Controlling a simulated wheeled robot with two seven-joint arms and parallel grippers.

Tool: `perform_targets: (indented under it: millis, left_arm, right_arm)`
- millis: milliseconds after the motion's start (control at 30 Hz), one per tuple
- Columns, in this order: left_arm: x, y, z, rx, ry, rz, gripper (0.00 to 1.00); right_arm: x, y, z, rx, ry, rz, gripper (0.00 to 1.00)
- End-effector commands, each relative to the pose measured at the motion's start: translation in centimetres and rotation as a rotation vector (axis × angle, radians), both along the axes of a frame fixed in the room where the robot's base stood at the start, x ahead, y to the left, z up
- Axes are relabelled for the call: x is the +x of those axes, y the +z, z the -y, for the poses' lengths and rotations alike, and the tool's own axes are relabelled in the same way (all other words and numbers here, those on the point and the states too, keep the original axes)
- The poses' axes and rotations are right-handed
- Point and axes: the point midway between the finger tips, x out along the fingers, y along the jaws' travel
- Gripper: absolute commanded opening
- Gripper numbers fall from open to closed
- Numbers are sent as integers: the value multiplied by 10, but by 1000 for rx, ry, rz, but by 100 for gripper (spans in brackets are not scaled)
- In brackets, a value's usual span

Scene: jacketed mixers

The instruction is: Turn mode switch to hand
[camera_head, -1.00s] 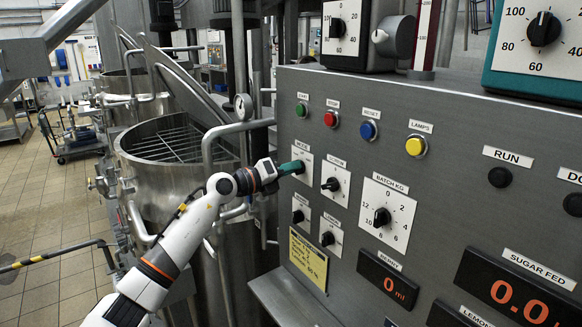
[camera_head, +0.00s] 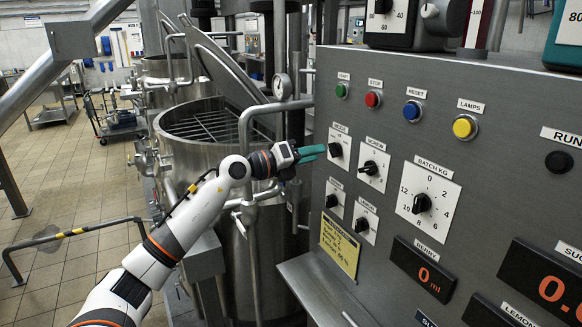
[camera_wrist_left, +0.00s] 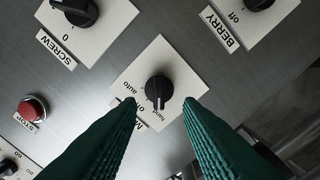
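The mode switch (camera_head: 337,149) is a black knob on a white plate at the panel's upper left, under the MODE label. In the left wrist view the knob (camera_wrist_left: 159,90) fills the middle, and its pale pointer mark faces down toward the word "hand"; "auto" and "off" stand to its left. My left gripper (camera_head: 320,151) has green fingers and stands just off the knob, pointing at it. In the left wrist view the fingers are spread to either side below the knob, with nothing between them. My right gripper is not in view.
The screw knob (camera_head: 370,168) sits right of the mode switch, with two smaller knobs below. Green, red (camera_head: 373,99), blue and yellow buttons line the panel top. A steel mixer (camera_head: 205,150) stands behind my left arm. A ledge (camera_head: 325,295) juts out below the panel.

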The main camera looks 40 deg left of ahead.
Motion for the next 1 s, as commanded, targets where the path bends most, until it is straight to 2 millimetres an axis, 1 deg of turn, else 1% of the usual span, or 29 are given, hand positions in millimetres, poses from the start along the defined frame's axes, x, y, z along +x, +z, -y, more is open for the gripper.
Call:
perform_targets:
  millis: [33,100,233,400,600,1000]
  left_arm:
    - [-12,-10,-5,6,2,-3,33]
    - [-27,-10,-9,8,1,-4,33]
    - [-47,-8,-16,4,-1,-4,33]
    - [-62,-4,-23,0,0,-2,33]
    - [-66,-1,-24,-2,-1,-1,33]
    - [-66,0,-24,-2,0,-1,33]
  right_arm:
    - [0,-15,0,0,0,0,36]
    - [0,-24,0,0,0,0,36]
    - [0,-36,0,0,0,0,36]
    - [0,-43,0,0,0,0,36]
    - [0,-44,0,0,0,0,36]
    - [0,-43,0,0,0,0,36]
